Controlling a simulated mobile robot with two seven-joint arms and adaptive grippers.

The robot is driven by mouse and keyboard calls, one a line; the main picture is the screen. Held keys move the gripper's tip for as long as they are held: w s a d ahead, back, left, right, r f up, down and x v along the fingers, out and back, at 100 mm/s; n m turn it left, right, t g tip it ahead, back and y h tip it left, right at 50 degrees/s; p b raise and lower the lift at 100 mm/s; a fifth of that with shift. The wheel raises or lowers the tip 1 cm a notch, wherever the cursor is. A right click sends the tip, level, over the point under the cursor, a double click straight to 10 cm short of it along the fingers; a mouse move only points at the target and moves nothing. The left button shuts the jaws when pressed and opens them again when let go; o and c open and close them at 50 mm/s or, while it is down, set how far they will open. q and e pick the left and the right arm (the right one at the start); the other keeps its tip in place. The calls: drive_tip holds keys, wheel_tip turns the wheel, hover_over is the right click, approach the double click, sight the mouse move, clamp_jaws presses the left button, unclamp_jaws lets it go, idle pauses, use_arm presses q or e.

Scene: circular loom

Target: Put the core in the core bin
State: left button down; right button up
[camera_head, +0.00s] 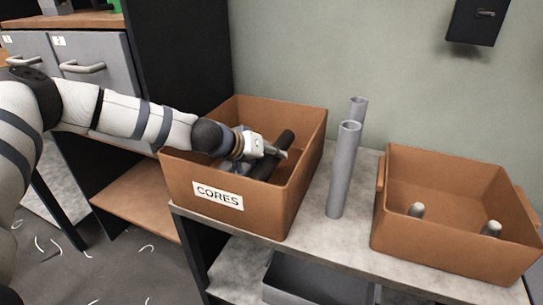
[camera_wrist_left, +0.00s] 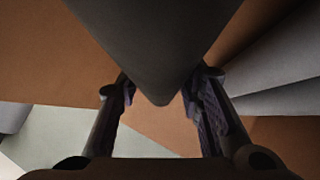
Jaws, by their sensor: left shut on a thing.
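The brown core bin (camera_head: 300,190), labelled CORES, stands on the grey shelf top. My left gripper (camera_head: 276,152) reaches over its left wall and is inside the bin's opening. It is shut on a dark tube-shaped core (camera_head: 287,139), which slants inside the bin. In the left wrist view the core (camera_wrist_left: 155,40) sits between the two fingers (camera_wrist_left: 158,100), with brown bin wall behind it. I cannot tell whether the core touches the bin floor. Grey pieces lie lower in the bin, partly hidden by the gripper. My right gripper is not in view.
Two upright grey tubes (camera_head: 343,170) stand just right of the bin. A second brown bin (camera_head: 455,178) with light pegs or rolls inside stands further right. A grey drawer cabinet (camera_head: 85,65) is at the left. A wall-mounted black box (camera_head: 476,22) is at upper right.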

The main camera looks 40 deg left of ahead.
use_arm(q)
drive_tip(key=shift+f, duration=0.1)
drive_tip(key=shift+f+b, duration=0.95)
drive_tip(key=shift+f, duration=0.15)
drive_tip(key=c, duration=1)
unclamp_jaws()
drive_tip(key=shift+c, duration=0.2)
